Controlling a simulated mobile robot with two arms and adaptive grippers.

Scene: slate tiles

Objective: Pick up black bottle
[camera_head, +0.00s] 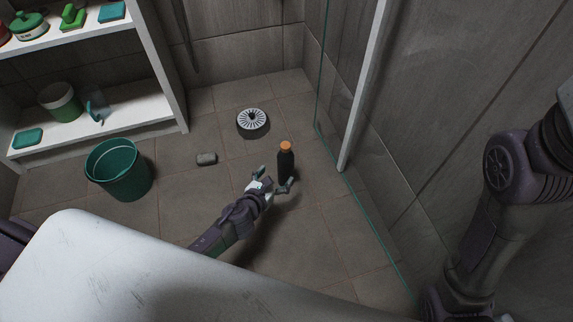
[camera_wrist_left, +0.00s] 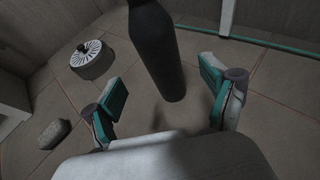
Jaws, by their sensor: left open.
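The black bottle (camera_head: 286,163) with an orange cap stands upright on the tiled floor in the head view. In the left wrist view the bottle (camera_wrist_left: 157,52) shows its dark body, with its top cut off by the frame edge. My left gripper (camera_head: 274,180) is open right beside the bottle. In the wrist view its two teal-padded fingers (camera_wrist_left: 162,98) are spread wide, with the bottle's lower end beyond and between them; nothing is gripped. My right arm shows at the right of the head view, but its gripper is out of view.
A round slotted grey-white object (camera_head: 252,123) and a small grey block (camera_head: 206,159) lie on the floor nearby. A green bucket (camera_head: 119,170) stands left, by a white shelf (camera_head: 120,112). A glass panel edge (camera_head: 347,177) runs close to the bottle's right.

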